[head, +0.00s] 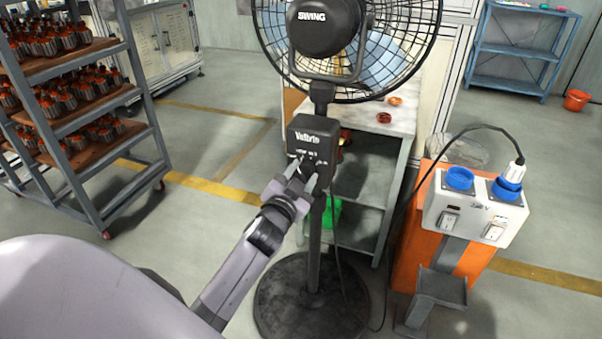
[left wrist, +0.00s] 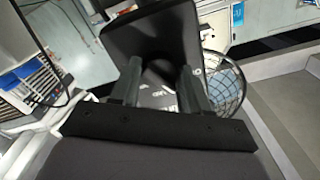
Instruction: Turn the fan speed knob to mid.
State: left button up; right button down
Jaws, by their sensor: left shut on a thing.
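The black standing fan (head: 347,45) has a dark control box (head: 314,136) on its pole. The box also shows in the left wrist view (left wrist: 150,32). My left gripper (head: 303,172) is at the lower front of this box, its two fingers on either side of the dark speed knob (left wrist: 160,74). It is shut on the knob. The fingers largely hide the knob in the head view, and its pointer setting cannot be read. My right gripper is not in view.
A white socket box (head: 470,208) with blue sockets stands to the right on an orange stand (head: 402,262). A cable runs from it. A grey table (head: 376,120) is behind the fan. A rack (head: 138,85) of wound parts stands at left. The fan's round base (head: 285,300) rests on open floor.

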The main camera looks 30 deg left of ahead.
pick_arm(q)
jog(key=m, duration=0.4)
jog(key=shift+m+p, duration=0.3)
jog(key=shift+p, duration=0.05)
jog(key=m, duration=0.5)
jog(key=shift+r, duration=0.1)
jog(key=shift+m, duration=0.3)
jog(key=o, duration=1)
jog(key=shift+o, duration=0.2)
jog(key=v, duration=0.7)
jog(key=shift+p, duration=0.3)
